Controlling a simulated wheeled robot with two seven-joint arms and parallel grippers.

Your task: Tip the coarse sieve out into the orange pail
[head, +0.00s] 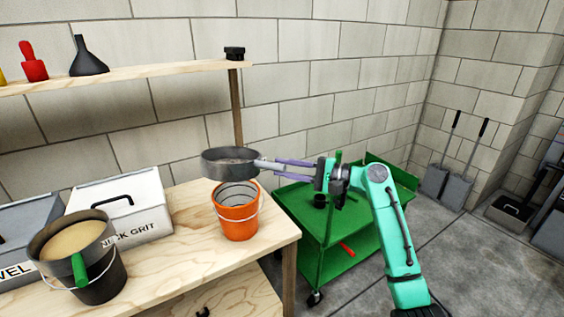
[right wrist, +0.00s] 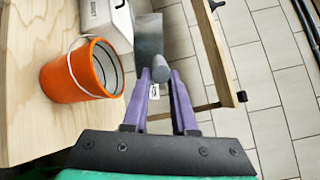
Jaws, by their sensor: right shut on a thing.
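The grey round sieve (head: 231,158) is in the air just above the orange pail (head: 237,220), a little toward its back left. It looks close to level, and I cannot make out clearly what lies in it. My right gripper (head: 272,167) is shut on its grey handle, coming from the right. In the right wrist view the purple fingers (right wrist: 160,78) close on the handle end (right wrist: 160,68), with the sieve (right wrist: 148,36) beyond. The orange pail (right wrist: 88,72) stands upright on the bench there; its inside looks empty where it shows. My left gripper is out of view.
A dark bucket (head: 100,279) carries a green-handled sieve (head: 73,240) with tan material at the front left. White and grey lidded bins (head: 125,202) stand behind. A green cart (head: 345,248) is right of the bench. A shelf (head: 130,77) runs above.

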